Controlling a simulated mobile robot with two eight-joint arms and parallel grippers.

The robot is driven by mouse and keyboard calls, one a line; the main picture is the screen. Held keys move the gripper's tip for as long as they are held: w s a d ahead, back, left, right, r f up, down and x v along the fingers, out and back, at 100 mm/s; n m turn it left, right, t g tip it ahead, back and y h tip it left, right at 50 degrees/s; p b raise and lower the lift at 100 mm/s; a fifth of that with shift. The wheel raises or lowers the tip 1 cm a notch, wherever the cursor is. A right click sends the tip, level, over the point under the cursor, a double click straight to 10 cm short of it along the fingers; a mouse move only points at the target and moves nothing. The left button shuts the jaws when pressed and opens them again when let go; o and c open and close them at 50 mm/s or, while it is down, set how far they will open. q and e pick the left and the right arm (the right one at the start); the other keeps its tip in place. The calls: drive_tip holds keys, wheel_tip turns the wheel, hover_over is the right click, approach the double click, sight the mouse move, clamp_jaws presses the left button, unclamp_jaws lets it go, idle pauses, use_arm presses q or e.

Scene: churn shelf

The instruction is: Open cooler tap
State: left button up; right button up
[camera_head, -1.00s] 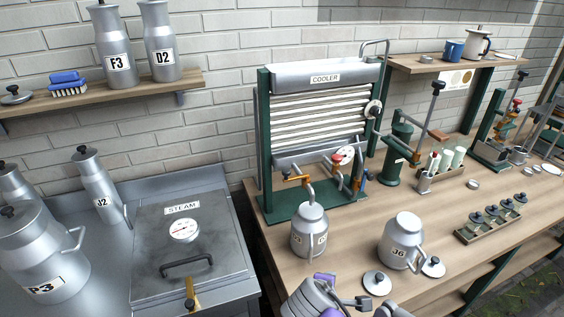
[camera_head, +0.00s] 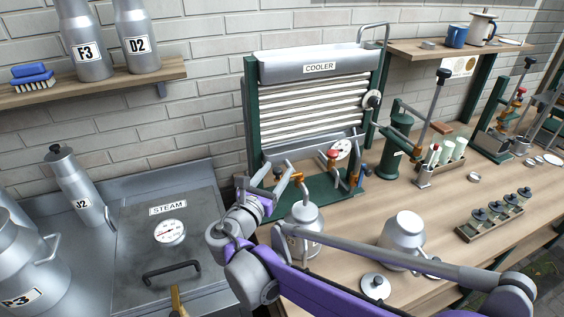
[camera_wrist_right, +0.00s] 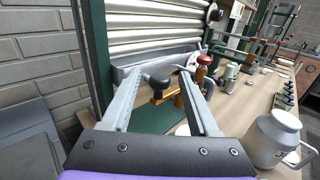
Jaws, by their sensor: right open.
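The cooler (camera_head: 320,68) has a ribbed white front, a grey trough and a green base. A brass tap with a dark knob (camera_wrist_right: 159,78) sits low at its left. In the right wrist view the knob lies between the finger ends of my right gripper (camera_wrist_right: 160,74), which is open. I cannot tell whether either finger touches it. In the head view my right gripper (camera_head: 276,172) is at the cooler's lower left and partly covers this tap. A grey can (camera_head: 308,217) stands below, partly behind my arm. My left gripper is not in view.
A red-topped brass fitting (camera_wrist_right: 203,72) is right of the tap. Another can (camera_head: 402,232) and a lid (camera_head: 375,286) stand on the bench right of my arm. The steam box (camera_head: 170,262) is at left. A pump (camera_head: 392,155) stands right of the cooler.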

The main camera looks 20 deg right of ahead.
sight(279, 168)
drive_tip(key=shift+x, duration=2.25)
drive_tip(key=shift+c, duration=0.3)
clamp_jaws()
